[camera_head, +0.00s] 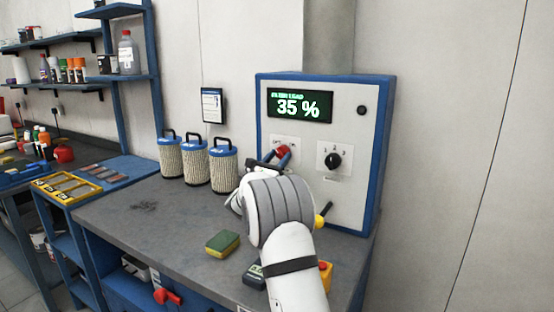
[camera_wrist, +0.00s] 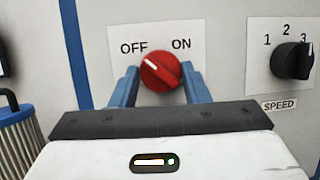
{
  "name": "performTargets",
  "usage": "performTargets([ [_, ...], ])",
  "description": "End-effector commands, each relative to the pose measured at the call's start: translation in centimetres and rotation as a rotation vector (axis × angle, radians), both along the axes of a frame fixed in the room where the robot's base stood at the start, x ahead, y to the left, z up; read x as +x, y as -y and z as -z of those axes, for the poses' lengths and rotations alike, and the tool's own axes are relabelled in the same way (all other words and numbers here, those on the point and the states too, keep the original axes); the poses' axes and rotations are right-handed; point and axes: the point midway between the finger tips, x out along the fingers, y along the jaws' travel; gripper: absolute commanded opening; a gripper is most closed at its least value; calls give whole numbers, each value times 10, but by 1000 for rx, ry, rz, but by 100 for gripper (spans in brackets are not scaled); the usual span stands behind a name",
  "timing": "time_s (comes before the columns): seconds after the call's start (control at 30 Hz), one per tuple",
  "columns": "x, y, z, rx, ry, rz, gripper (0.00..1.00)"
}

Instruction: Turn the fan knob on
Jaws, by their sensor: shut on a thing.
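The red fan knob (camera_wrist: 160,72) sits on a white plate marked OFF on the left and ON on the right. Its white mark points up and to the left, toward OFF. In the head view the knob (camera_head: 282,151) is at the left of the control panel (camera_head: 345,210), below the display, partly hidden by my gripper. My gripper (camera_wrist: 161,82) has its two blue fingers on either side of the knob and is shut on it. My arm hides the panel's lower left part.
A black speed knob (camera_head: 333,160) marked 1, 2, 3 is close to the right. A yellow-handled lever (camera_head: 323,215) sticks out below. Filter canisters (camera_head: 195,162) stand to the left. A sponge (camera_head: 222,243) lies on the bench (camera_head: 150,235).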

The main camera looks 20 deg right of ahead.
Motion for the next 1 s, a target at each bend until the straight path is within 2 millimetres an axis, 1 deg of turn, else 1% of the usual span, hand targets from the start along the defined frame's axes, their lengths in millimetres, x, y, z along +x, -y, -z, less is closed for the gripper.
performTargets([
  [0.27,1,1,3,22,30,-2,19],
  [0.43,1,1,4,75,100,-2,19],
  [1.0,4,0,-1,392,508,-1,19],
])
